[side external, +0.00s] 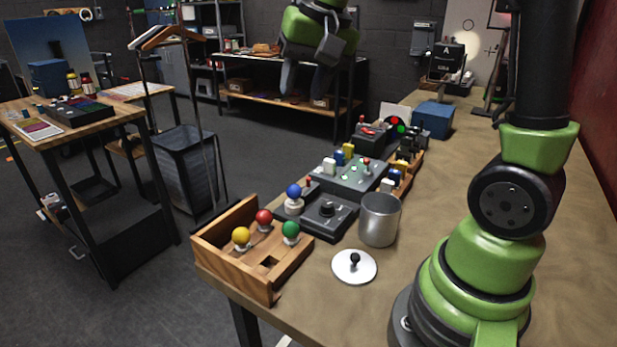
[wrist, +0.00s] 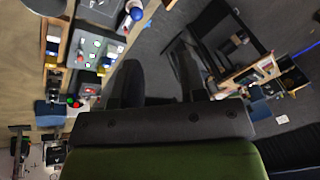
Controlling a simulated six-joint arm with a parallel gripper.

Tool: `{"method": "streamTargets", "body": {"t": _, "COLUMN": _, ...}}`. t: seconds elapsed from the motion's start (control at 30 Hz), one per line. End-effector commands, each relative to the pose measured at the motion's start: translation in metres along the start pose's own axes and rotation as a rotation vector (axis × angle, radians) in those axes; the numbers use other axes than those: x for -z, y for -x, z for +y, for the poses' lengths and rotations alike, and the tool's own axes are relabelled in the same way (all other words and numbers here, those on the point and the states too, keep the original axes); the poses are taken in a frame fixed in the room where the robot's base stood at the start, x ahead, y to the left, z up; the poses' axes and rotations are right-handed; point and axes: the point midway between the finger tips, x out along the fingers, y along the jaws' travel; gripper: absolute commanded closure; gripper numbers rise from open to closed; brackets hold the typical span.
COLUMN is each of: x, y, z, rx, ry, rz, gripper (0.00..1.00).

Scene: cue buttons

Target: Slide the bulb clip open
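A blue bulb (side external: 293,191) sits upright on a white base beside a dark box with a black knob (side external: 327,208). It also shows at the top of the wrist view (wrist: 137,13). I cannot make out which part is the clip. A wooden tray (side external: 271,285) at the table's near corner holds a yellow bulb (side external: 241,236), a red bulb (side external: 264,216) and a green bulb (side external: 290,230), with an empty square hole in front. My gripper (side external: 308,84) hangs high, above and behind the devices, touching nothing. Its fingers (wrist: 158,80) are apart and empty.
A grey button panel (side external: 350,174) stands behind the dark box. A metal cup (side external: 379,220) and a white lid with a black knob (side external: 354,266) stand right of it. A blue box (side external: 433,119) lies farther back. The table's right strip is mostly clear.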

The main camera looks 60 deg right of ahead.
Motion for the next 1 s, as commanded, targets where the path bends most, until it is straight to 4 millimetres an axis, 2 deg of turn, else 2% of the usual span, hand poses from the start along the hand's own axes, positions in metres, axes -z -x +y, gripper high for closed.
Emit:
{"method": "streamTargets", "body": {"t": 0.03, "x": 0.018, "y": -0.017, "z": 0.005, "rx": -0.032, "ry": -0.043, "rz": -0.024, "gripper": 0.61}}
{"method": "streamTargets", "body": {"t": 0.2, "x": 0.065, "y": -0.072, "z": 0.030, "rx": -0.122, "ry": -0.178, "rz": -0.089, "gripper": 0.61}}
{"method": "streamTargets", "body": {"t": 0.4, "x": 0.096, "y": -0.134, "z": 0.068, "rx": -0.205, "ry": -0.311, "rz": -0.150, "gripper": 0.61}}
{"method": "streamTargets", "body": {"t": 0.5, "x": 0.102, "y": -0.153, "z": 0.082, "rx": -0.229, "ry": -0.349, "rz": -0.168, "gripper": 0.61}}
{"method": "streamTargets", "body": {"t": 0.67, "x": 0.104, "y": -0.167, "z": 0.092, "rx": -0.244, "ry": -0.374, "rz": -0.180, "gripper": 0.61}}
{"method": "streamTargets", "body": {"t": 0.83, "x": 0.099, "y": -0.188, "z": 0.096, "rx": -0.245, "ry": -0.374, "rz": -0.182, "gripper": 0.61}}
{"method": "streamTargets", "body": {"t": 1.0, "x": 0.091, "y": -0.219, "z": 0.102, "rx": -0.245, "ry": -0.374, "rz": -0.184, "gripper": 0.61}}
